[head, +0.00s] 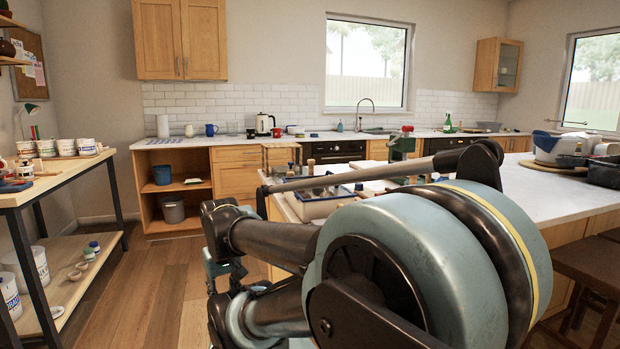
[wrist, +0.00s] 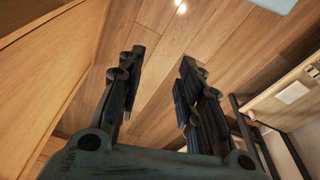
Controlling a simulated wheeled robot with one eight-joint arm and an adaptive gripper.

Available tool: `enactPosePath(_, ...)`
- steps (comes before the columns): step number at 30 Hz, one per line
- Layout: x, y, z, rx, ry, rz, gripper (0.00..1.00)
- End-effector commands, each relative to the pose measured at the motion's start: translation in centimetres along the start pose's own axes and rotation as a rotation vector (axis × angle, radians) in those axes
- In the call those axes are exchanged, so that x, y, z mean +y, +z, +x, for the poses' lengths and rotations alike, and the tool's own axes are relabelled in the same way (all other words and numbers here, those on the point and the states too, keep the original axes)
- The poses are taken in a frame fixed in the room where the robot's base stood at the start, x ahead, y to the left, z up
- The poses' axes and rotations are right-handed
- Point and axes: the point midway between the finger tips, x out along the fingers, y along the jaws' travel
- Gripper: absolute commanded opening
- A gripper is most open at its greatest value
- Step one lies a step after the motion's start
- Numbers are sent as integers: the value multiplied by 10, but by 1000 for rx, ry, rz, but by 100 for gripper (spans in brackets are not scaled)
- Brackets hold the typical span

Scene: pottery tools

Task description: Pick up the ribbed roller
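I cannot make out the ribbed roller in either view. Small pottery items in and around a blue-rimmed tray (head: 318,208) on the island counter are too small and too covered by my arm to tell apart. My gripper (wrist: 162,68) shows in the wrist view with its two dark fingers apart and nothing between them. It is over bare wooden floor. In the head view my arm covers the middle and right foreground, and the gripper is low beside the island's left end, partly hidden.
The white island counter (head: 535,192) stretches to the right. A wooden workbench (head: 50,178) with several white tubs stands at the left. The floor (head: 150,280) between them is clear. A stool (head: 590,262) stands at the lower right. A wooden panel (wrist: 45,75) is close to the gripper's left.

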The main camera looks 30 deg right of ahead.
Motion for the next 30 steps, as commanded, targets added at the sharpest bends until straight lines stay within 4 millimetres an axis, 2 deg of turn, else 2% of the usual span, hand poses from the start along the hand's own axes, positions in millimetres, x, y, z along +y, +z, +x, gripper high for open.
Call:
enactPosePath(1,0,0,0,0,0,0,38)
enactPosePath(2,0,0,0,0,0,1,42)
enactPosePath(4,1,5,-9,10,1,10,42)
enactPosePath(6,3,-1,-18,8,4,35,42)
enactPosePath(8,7,-12,-30,4,7,72,42)
enactPosePath(14,36,-69,-93,-20,25,283,42)
enactPosePath(18,65,-112,-139,-37,39,452,42)
enactPosePath(23,105,-158,-187,-56,56,645,42)
enactPosePath(30,180,-217,-251,-83,82,936,42)
